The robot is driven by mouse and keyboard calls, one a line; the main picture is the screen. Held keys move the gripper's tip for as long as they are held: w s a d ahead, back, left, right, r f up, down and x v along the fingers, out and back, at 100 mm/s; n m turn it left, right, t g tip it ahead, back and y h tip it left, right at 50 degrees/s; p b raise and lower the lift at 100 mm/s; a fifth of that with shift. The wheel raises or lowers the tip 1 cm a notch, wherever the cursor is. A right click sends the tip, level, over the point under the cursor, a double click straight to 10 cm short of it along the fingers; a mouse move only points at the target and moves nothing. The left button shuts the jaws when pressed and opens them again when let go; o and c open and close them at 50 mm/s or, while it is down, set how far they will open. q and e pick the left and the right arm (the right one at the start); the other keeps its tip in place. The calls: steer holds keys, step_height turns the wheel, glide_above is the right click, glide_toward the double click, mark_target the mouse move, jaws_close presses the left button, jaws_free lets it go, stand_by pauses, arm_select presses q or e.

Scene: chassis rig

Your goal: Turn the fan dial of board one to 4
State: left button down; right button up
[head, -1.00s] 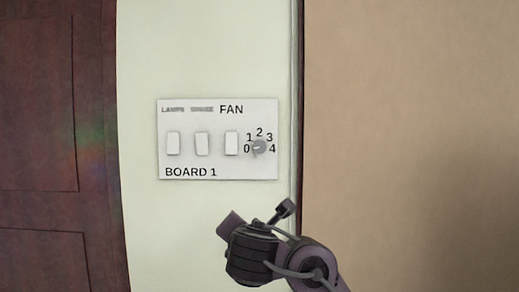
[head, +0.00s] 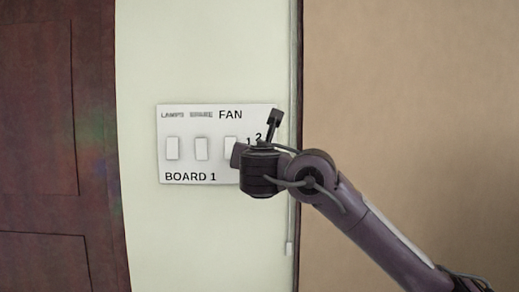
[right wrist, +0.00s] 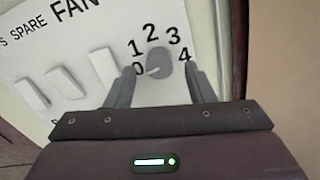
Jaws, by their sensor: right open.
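Board one (head: 190,178) is a white switch plate on the wall, marked BOARD 1. It also shows tilted in the right wrist view (right wrist: 25,75). The fan dial (right wrist: 160,60) is a round grey knob with 0, 1, 2, 3 and 4 printed around it. Its light mark points toward the 0. My right gripper (right wrist: 160,68) is open, with one finger on each side of the dial; I cannot tell whether they touch it. In the head view, my right gripper (head: 238,154) and wrist hide the dial. My left gripper is in neither view.
Several white rocker switches (head: 201,149) sit left of the dial, the closest (right wrist: 107,65) near my left-hand finger in the wrist view. A dark wooden door (head: 50,130) is at the left. A tan wall (head: 410,90) is at the right.

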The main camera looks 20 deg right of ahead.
steer(key=shift+x, duration=0.8)
steer(key=shift+c, duration=0.4)
steer(key=c, duration=0.9)
steer(key=shift+f, duration=0.1)
